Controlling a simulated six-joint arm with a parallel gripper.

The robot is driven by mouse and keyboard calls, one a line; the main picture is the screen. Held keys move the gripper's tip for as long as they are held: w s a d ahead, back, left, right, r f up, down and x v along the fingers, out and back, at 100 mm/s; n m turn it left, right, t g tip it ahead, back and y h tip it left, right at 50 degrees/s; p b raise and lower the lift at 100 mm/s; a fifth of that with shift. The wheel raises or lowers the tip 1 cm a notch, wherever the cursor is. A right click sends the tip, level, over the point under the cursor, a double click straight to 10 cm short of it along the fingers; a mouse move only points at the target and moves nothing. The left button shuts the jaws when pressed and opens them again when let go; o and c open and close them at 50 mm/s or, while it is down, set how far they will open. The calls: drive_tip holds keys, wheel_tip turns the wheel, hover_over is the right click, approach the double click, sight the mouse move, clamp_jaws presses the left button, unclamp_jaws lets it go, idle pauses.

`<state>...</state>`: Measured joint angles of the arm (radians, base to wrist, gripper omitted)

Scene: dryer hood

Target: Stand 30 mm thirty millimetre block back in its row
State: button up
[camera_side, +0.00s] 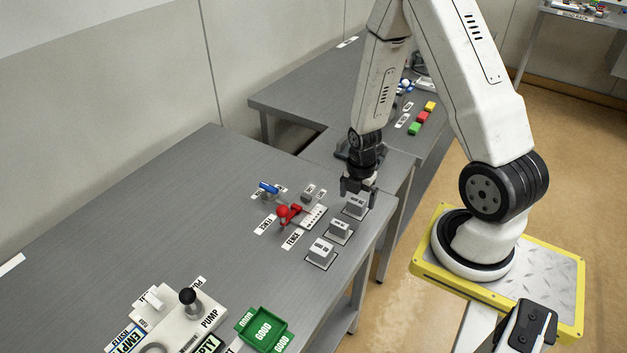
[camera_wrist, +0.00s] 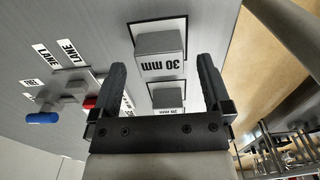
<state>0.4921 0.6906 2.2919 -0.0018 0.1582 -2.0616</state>
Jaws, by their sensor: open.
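The 30 mm block (camera_wrist: 159,66) is a grey block with a "30 mm" label. In the wrist view it stands upright on a white pad with a black outline, in line with the gap between my fingertips. It appears to be the far block (camera_side: 355,206) of the row in the side view. My gripper (camera_side: 358,190) points down close over that block, and the far block's top is partly hidden by it. My gripper (camera_wrist: 160,65) is open, with a finger on either side in the picture; I see no contact with the block.
Two more grey blocks stand on outlined pads, a middle one (camera_side: 339,229) and a near one (camera_side: 321,251). Left of the row are a red-knobbed fixture (camera_side: 286,212) and a blue handle (camera_side: 268,187). A green tray (camera_side: 262,327) and a pump unit (camera_side: 189,318) stand nearer.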

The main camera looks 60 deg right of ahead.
sight(357, 201)
wheel_tip(357, 201, up, 10)
idle(0.8)
idle(0.6)
drive_tip(key=w+a+r+m+t, duration=0.1)
drive_tip(key=a+r+m, duration=0.4)
drive_tip(key=a+m, duration=0.9)
drive_tip(key=shift+a+r+m+t, duration=0.35)
drive_tip(key=shift+m+t, duration=0.45)
drive_tip(key=shift+m, duration=1.2)
drive_tip(key=shift+w+d, duration=0.1)
